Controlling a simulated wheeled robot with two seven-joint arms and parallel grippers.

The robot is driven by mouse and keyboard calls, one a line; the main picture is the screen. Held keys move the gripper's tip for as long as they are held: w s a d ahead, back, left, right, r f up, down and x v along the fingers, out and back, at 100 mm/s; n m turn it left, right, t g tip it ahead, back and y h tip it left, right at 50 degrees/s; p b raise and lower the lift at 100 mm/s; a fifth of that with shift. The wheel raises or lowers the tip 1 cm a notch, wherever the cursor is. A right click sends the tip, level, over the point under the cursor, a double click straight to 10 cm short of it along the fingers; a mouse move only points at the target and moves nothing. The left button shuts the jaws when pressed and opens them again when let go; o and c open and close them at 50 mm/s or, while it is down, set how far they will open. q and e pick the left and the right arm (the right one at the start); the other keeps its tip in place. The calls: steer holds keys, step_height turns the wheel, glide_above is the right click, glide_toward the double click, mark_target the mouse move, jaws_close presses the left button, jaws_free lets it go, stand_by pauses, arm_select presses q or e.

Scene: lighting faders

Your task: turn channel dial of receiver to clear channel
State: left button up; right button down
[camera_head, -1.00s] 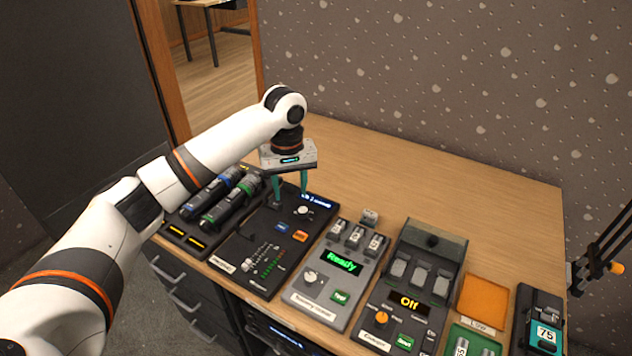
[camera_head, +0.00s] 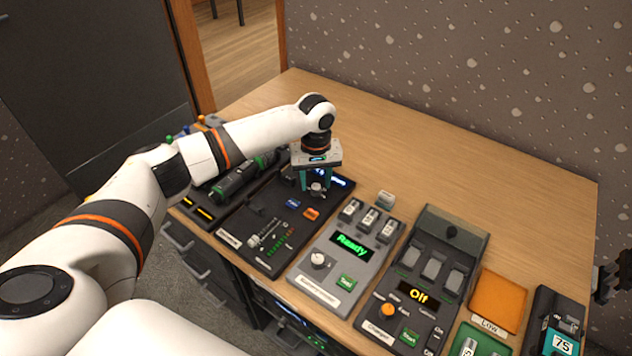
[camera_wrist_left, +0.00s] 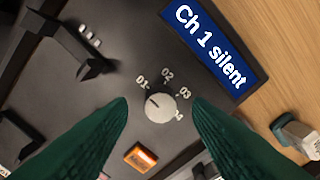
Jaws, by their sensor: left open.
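The receiver (camera_head: 268,255) is a black panel on the desk. Its channel dial (camera_wrist_left: 160,107) is a round light knob with marks 01 to 04, and its pointer line faces toward 01. The dial also shows in the head view (camera_head: 317,188). The blue screen (camera_wrist_left: 212,47) reads "Ch 1 silent". My left gripper (camera_head: 317,187) points down at the dial, open, with its green fingers on either side of the knob. In the left wrist view the fingertips (camera_wrist_left: 160,106) show gaps to the knob. My right gripper is not in view.
An orange button (camera_wrist_left: 140,157) lies beside the dial. Handheld microphones (camera_head: 240,178) lie to the left. A grey unit reading "Ready" (camera_head: 330,270) and a charger reading "Off" (camera_head: 405,312) stand to the right. The back of the desk (camera_head: 430,150) is clear.

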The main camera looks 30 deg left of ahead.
arm_select(q)
steer(key=shift+f, duration=0.7)
